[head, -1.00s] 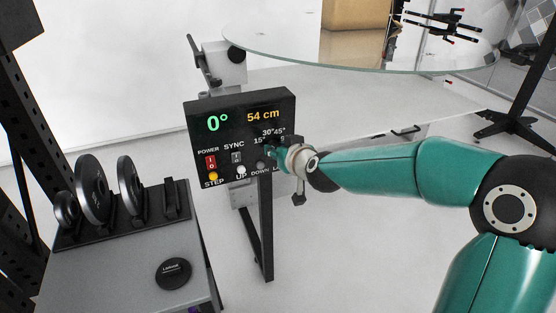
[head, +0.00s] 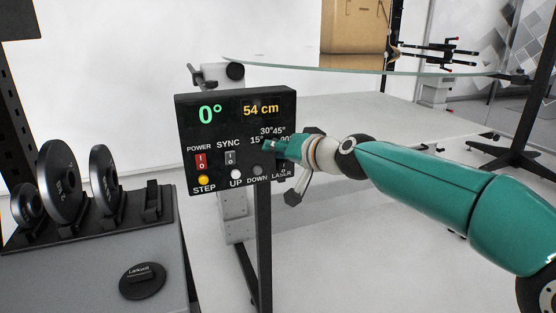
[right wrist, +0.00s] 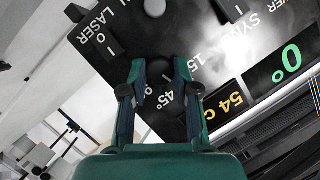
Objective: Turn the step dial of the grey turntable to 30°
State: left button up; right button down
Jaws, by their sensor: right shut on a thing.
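The black control panel (head: 222,125) of the turntable shows a green 0° and an orange 54 cm. The step dial sits among the angle labels at the panel's right; 15°, 30° and 45° are readable in the head view. My right gripper (head: 269,149) is at the dial and shut on it, hiding most of it. In the right wrist view my right gripper (right wrist: 160,68) has its two fingers at the panel face (right wrist: 116,70), beside the 45° label. My left gripper is not in view.
Power and sync switches, a yellow STEP button (head: 203,180) and a white UP button (head: 236,174) lie left of my gripper. A grey cabinet (head: 90,265) with black discs (head: 58,180) stands at left.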

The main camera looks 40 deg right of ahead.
dwell(0.3)
jog(key=c, duration=0.9)
grip_release()
jog(key=shift+o, duration=0.2)
jog(key=v, duration=1.2)
jog(key=shift+d+f, duration=0.1)
